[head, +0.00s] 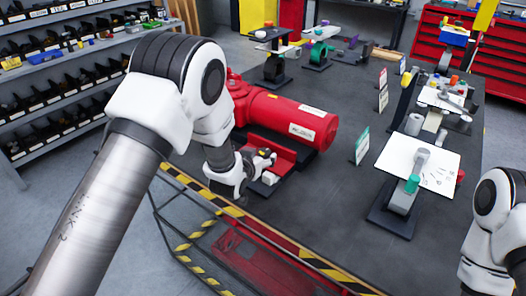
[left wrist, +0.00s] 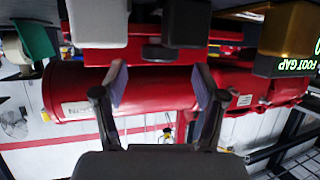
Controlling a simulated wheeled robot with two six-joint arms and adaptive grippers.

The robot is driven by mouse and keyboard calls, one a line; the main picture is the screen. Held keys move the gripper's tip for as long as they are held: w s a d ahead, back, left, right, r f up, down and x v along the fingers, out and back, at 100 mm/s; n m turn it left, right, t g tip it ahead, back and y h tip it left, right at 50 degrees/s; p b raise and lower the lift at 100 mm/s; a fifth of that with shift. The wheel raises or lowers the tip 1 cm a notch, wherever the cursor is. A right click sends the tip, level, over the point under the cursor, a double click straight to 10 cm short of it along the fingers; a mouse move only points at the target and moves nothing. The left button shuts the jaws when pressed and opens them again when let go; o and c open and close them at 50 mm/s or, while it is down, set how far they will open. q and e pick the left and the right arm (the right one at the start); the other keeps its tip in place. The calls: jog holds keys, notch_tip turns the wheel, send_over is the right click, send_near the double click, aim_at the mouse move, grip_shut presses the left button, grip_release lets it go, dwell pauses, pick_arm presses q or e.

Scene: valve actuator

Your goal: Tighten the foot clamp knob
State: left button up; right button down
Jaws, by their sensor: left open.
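The red valve actuator (head: 290,118), a large cylinder with a white label, lies on the dark table with a red base in front of it. My left gripper (head: 262,160) is close to the front of that base. In the left wrist view the gripper (left wrist: 161,86) is open, its two fingers apart with the red cylinder (left wrist: 150,95) behind them. I cannot tell which part is the foot clamp knob.
A green "FOOT GAP" display (left wrist: 288,66) shows at the wrist view's right. Small signs (head: 362,145) and a white-topped stand (head: 418,160) are right of the actuator. A striped yellow-black edge (head: 200,187) runs along the table front. Dark tabletop (head: 330,200) is clear in front.

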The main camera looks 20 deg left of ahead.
aim_at(262, 154)
pick_arm(q)
jog(key=x, duration=0.3)
jog(key=shift+f, duration=0.2)
jog(key=shift+s+r, duration=0.25)
jog(key=shift+s, duration=0.05)
jog(key=shift+c, duration=0.7)
jog(key=c, duration=1)
pick_arm(e)
jog(key=shift+w+r, duration=0.15)
